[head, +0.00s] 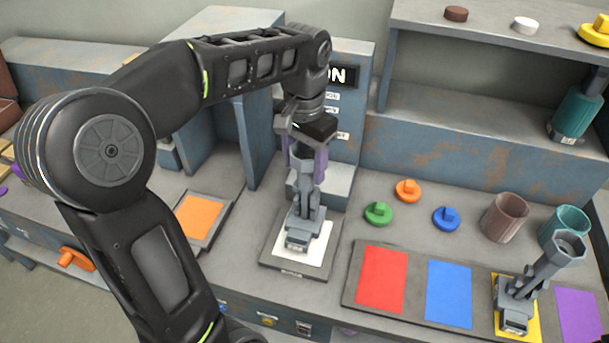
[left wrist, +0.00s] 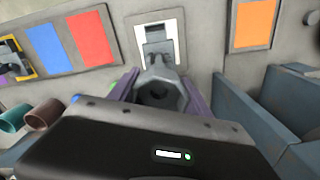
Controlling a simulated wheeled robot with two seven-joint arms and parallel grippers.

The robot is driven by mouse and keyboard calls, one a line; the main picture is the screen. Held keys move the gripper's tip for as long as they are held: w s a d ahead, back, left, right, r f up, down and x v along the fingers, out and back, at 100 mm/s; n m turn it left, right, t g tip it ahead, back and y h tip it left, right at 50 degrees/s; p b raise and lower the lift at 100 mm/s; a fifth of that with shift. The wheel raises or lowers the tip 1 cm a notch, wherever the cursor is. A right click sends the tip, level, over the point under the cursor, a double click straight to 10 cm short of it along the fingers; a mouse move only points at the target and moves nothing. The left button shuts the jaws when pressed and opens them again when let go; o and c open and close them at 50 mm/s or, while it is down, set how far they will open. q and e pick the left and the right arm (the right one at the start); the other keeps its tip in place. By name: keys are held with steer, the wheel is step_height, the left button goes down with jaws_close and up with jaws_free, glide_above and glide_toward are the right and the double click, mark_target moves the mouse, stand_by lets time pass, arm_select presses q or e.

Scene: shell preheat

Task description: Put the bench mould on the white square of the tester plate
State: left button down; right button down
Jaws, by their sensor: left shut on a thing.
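The bench mould (head: 304,222) is a grey piece with a block-like base and a cup-like top. It is upright over the white square (head: 319,252) of the tester plate (head: 270,266); I cannot tell if its base touches. My left gripper (head: 306,163), with purple fingers, comes from above and is shut on the mould's upper part. In the left wrist view the mould (left wrist: 160,88) sits between the fingers, its base over the white square (left wrist: 139,35). The mould hides part of the square. My right gripper is not in view.
A similar grey mould (head: 518,302) stands on the yellow square at the right, beside red (head: 382,280), blue (head: 449,294) and purple squares. Green, orange and blue knobbed pieces and two cups (head: 505,218) stand behind. An orange-square plate (head: 195,217) lies left; a blue-grey housing rises behind.

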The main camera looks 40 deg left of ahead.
mark_target(304, 176)
arm_select(q)
step_height(304, 176, down, 3)
steer(key=shift+f, duration=0.25)
steer(key=shift+f, duration=0.2)
steer(key=shift+c, duration=2.3)
jaws_free()
steer(key=shift+r, duration=0.1)
